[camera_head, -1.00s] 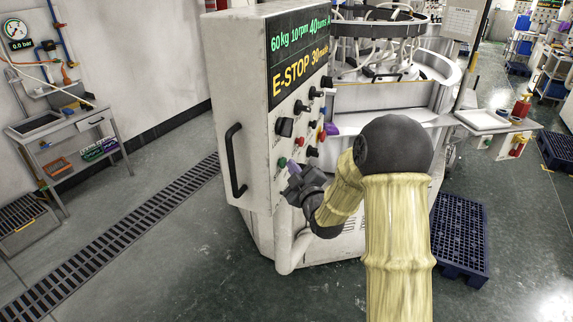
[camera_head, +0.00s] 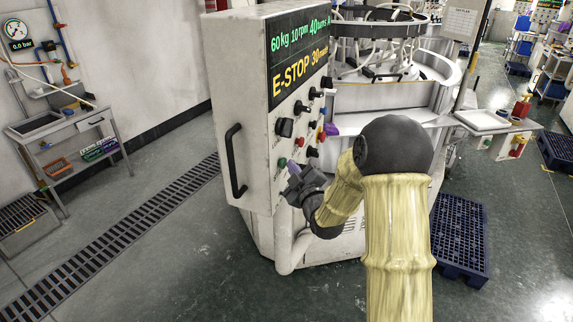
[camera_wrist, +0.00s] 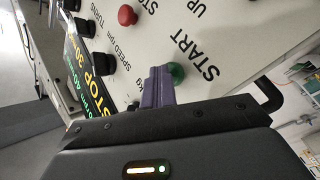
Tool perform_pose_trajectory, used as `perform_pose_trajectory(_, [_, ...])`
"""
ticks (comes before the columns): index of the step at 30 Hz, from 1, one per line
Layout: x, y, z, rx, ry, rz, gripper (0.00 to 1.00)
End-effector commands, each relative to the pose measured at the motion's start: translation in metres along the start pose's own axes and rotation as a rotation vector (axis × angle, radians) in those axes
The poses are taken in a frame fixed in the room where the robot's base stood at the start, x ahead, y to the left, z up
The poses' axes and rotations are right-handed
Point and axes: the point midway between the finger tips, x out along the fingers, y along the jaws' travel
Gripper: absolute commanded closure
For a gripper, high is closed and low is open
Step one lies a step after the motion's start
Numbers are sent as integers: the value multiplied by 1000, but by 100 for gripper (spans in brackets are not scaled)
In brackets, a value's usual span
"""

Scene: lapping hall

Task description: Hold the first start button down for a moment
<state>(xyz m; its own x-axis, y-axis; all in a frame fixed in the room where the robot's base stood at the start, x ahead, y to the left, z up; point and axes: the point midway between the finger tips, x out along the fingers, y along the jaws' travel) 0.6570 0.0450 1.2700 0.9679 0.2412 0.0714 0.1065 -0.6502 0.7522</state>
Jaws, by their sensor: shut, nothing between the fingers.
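The green start button (camera_wrist: 177,72) sits on the pale control panel, beside the lettering START. In the head view the green button (camera_head: 282,162) is low on the panel's front face. My gripper (camera_wrist: 158,72) has its purple fingers shut together, with nothing between them. In the wrist view the fingertips overlap the button's edge; I cannot tell whether they touch or press it. In the head view my gripper (camera_head: 292,168) is just right of and below the button, close to the panel.
A red button (camera_wrist: 127,15) and several black knobs (camera_wrist: 105,65) are on the same panel. In the head view a black handle (camera_head: 235,160) is on the panel's left side. The display (camera_head: 299,60) reads E-STOP. A blue pallet (camera_head: 460,235) lies on the floor at right.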

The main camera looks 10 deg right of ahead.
Motion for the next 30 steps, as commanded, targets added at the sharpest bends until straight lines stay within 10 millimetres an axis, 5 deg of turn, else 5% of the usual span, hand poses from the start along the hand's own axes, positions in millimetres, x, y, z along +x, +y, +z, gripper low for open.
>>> perform_pose_trajectory(30, [-16,11,12,-1,0,1,100])
